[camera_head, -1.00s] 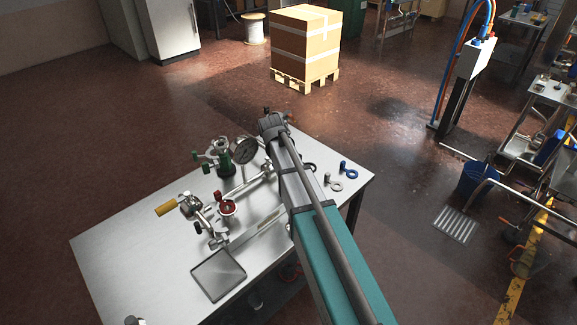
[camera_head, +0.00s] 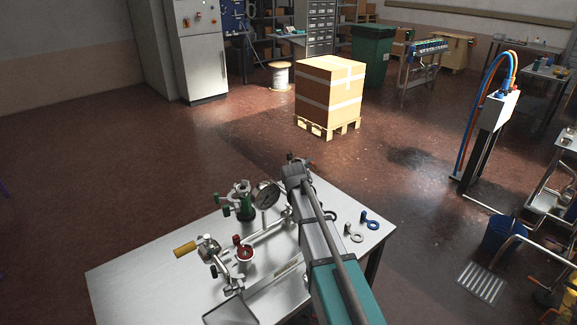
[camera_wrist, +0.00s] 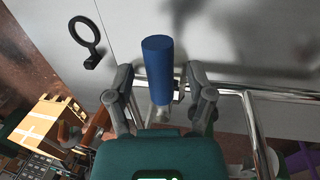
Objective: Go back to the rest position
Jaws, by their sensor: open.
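My gripper shows in the wrist view (camera_wrist: 160,88) with its two dark fingers spread apart. A blue cylinder (camera_wrist: 157,58) on a metal stem stands in the gap between the fingers, or just beyond it; bare space shows on both sides of it. In the head view my arm reaches from the bottom over the metal table (camera_head: 135,275), and its far end hides the gripper and the blue cylinder.
A pallet with a carton (camera_head: 330,95) stands beyond. The floor at left is clear.

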